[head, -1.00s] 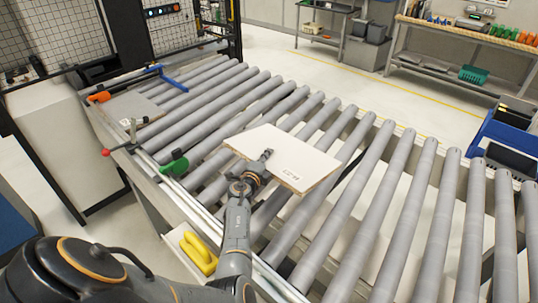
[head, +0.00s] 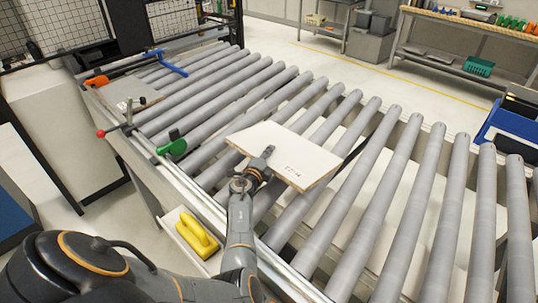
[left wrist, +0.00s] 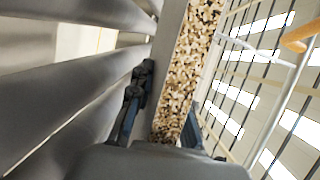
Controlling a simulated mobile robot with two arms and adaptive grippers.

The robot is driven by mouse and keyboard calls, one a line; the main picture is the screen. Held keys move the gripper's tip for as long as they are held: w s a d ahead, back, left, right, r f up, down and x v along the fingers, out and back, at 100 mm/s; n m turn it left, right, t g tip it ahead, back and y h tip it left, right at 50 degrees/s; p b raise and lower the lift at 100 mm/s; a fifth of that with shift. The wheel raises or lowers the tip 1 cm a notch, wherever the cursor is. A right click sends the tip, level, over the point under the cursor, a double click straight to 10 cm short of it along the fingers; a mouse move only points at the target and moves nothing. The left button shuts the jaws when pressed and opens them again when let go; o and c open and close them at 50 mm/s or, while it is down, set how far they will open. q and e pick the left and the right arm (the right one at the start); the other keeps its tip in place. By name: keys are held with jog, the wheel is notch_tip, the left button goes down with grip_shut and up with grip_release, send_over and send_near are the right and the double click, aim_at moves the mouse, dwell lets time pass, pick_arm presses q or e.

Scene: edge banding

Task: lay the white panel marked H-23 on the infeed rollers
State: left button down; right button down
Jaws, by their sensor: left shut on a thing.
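The white panel (head: 290,142) with the mark H-23 is over the infeed rollers (head: 378,165) in the head view. My left gripper (head: 264,158) is shut on its near edge, by the mark. In the left wrist view, the panel's speckled chipboard edge (left wrist: 188,75) stands between the fingers of my left gripper (left wrist: 163,125), with the grey rollers (left wrist: 75,95) to the left of it. I cannot tell whether the panel touches the rollers. My right gripper is not in view.
Along the near rail are a green-handled part (head: 173,146) and a red knob (head: 101,133). A yellow pusher (head: 196,232) lies on a side shelf. Rollers right of the panel are bare.

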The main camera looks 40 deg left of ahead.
pick_arm(q)
jog(key=shift+f+b, duration=1.45)
jog(key=shift+f, duration=0.4)
jog(key=c, duration=1.2)
grip_release()
jog(key=o, duration=0.4)
jog(key=shift+s+f, duration=0.1)
jog(key=shift+f, duration=0.25)
jog(key=shift+c, duration=0.2)
jog(key=o, duration=0.7)
jog(key=shift+r, duration=0.1)
